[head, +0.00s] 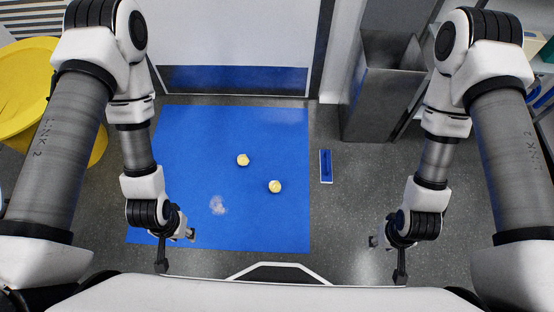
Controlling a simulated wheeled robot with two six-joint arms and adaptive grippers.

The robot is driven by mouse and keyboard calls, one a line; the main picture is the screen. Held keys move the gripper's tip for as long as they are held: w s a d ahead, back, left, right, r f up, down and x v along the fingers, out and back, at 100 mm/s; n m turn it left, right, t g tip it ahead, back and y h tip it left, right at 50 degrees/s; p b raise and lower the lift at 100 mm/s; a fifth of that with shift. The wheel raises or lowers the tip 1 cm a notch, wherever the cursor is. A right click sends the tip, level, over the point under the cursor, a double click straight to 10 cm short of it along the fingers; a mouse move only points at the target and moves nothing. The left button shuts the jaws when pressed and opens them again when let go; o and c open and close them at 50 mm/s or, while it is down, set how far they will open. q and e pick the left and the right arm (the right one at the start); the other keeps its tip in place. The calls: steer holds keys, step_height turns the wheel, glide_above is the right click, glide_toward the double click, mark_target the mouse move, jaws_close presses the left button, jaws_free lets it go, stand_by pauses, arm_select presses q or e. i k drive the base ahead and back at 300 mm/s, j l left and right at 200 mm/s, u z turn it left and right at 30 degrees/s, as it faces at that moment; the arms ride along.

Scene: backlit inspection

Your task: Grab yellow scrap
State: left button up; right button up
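Two small pale yellow crumpled pieces lie on the blue mat (190,130) on the floor. The farther yellow scrap (243,160) is near the middle of the mat, and the nearer yellow scrap (275,187) lies to its right. A whitish, see-through crumpled piece (218,205) lies nearer to me on the left. My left gripper (177,250) is over the mat's near left corner, fingers spread and nothing between them. My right gripper (387,258) is over the grey floor right of the mat, also spread and empty. Both are apart from the scraps.
A small blue flat object (326,166) lies on the floor just right of the mat. A tall grey bin (382,105) stands at the back right, near shelves. A yellow chair (28,85) is at the left. Much of the mat is clear.

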mark_target(275, 186)
steer(key=k+j, duration=0.2)
steer(key=k, duration=0.25)
steer(key=i+l+u, duration=0.15)
steer(key=l, duration=0.25)
steer(key=i+l+u, duration=0.1)
steer(key=l, duration=0.3)
steer(key=i+l+u, duration=0.15)
steer(key=l, duration=0.3)
steer(key=i+l+u, duration=0.15)
steer(key=l, duration=0.3)
steer(key=i+l+u, duration=0.15)
steer(key=l, duration=0.3)
